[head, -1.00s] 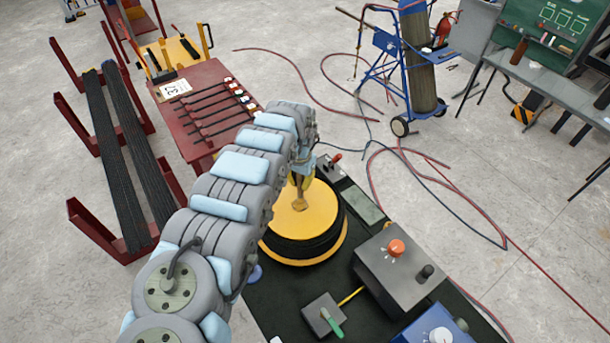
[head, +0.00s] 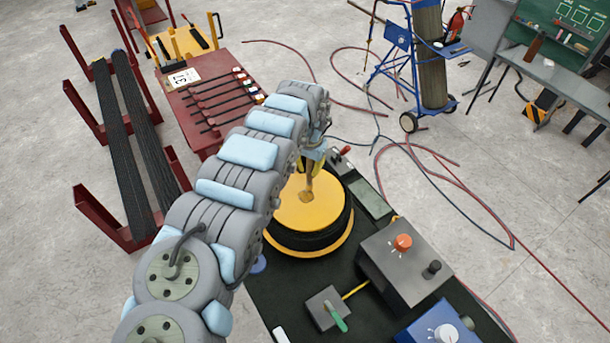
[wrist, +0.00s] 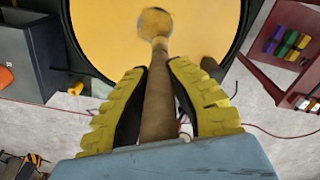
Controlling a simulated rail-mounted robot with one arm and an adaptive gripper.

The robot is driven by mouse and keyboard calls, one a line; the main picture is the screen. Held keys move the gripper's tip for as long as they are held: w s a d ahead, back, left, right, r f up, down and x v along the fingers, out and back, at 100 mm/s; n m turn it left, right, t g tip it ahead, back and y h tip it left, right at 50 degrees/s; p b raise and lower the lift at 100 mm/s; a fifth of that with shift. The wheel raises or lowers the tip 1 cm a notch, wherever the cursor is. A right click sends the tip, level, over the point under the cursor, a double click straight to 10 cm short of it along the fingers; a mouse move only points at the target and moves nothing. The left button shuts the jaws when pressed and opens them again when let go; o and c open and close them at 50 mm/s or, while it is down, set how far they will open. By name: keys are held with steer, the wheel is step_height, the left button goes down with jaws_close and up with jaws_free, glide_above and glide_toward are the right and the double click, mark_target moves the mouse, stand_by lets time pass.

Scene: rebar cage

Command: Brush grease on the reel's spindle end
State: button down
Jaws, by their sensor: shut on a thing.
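The reel (head: 305,218) has a yellow top disc and black windings and lies flat on the dark bench top. Its yellow face (wrist: 100,35) also fills the top of the wrist view. My gripper (wrist: 155,72), with yellow ribbed fingers, is shut on the wooden handle of the brush (wrist: 157,105). In the head view the arm partly covers my gripper (head: 312,165) above the reel. The brush reaches to a rounded tan end over the disc's middle. I cannot tell brush head from spindle end there, nor whether they touch.
A grey control box (head: 405,265) with an orange knob, a small block with a green handle (head: 328,308) and a blue box (head: 437,328) stand right and in front of the reel. A red rod table (head: 215,105) is beyond. Hoses (head: 440,185) cross the floor.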

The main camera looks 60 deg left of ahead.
steer(key=shift+w+f+b, duration=0.3)
steer(key=shift+w+b, duration=0.25)
steer(key=shift+b, duration=0.1)
steer(key=shift+r+p, duration=3.05)
steer(key=shift+r, duration=0.55)
steer(key=shift+w, duration=0.1)
